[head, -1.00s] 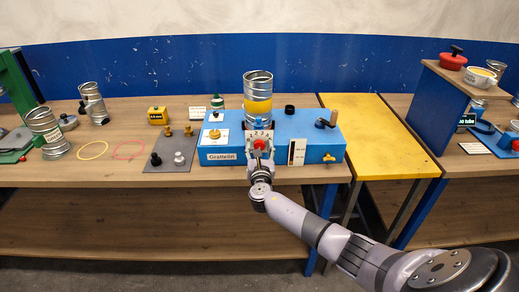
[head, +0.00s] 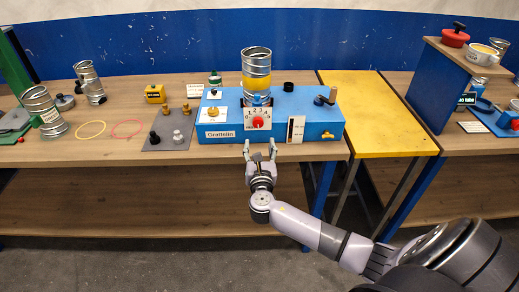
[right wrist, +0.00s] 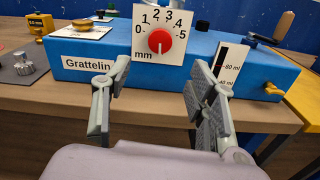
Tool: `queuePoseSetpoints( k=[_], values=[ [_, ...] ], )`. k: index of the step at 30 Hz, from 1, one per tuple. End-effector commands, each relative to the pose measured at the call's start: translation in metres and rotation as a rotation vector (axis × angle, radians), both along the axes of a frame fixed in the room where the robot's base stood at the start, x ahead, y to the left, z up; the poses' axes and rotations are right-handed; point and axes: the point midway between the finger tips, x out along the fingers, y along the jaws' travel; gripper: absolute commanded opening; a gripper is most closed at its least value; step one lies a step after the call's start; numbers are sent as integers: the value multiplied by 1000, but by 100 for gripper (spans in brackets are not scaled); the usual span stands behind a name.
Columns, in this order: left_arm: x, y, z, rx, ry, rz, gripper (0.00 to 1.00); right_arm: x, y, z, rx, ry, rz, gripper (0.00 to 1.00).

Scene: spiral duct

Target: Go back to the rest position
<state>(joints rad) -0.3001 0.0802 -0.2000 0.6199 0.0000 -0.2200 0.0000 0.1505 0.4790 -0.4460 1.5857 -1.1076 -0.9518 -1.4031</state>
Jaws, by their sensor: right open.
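My right gripper (head: 260,151) is open and empty in front of the blue Grattelin box (head: 219,122), just off the table's front edge. In the right wrist view its two fingers (right wrist: 158,108) stand wide apart, with the red knob (right wrist: 160,41) and its 0 to 5 mm dial plate (right wrist: 138,27) beyond them. The fingers do not touch the knob. A metal duct piece with a yellow band (head: 256,70) stands upright on the box behind the dial. My left gripper is not in view.
The wooden table (head: 215,165) has a lower shelf. Metal duct pieces (head: 43,110) and yellow and red rings (head: 90,129) lie at left. A grey mat with small knobs (head: 160,143) is left of the box. A yellow table (head: 375,110) and a blue-sided shelf (head: 440,85) stand at right.

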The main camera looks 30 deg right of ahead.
Motion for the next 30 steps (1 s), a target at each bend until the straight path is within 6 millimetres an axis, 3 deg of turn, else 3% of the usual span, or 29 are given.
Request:
queuePoseSetpoints(
  k=[19,22,26,30],
  values=[
    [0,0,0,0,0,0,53,-8,5,0,0,0,1,53],
    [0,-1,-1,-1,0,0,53,-9,5,-7,15,7,1,53],
    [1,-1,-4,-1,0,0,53,-16,3,-54,130,54,-4,53],
    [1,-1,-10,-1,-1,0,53,-40,2,-148,390,135,-43,53]
  ],
)
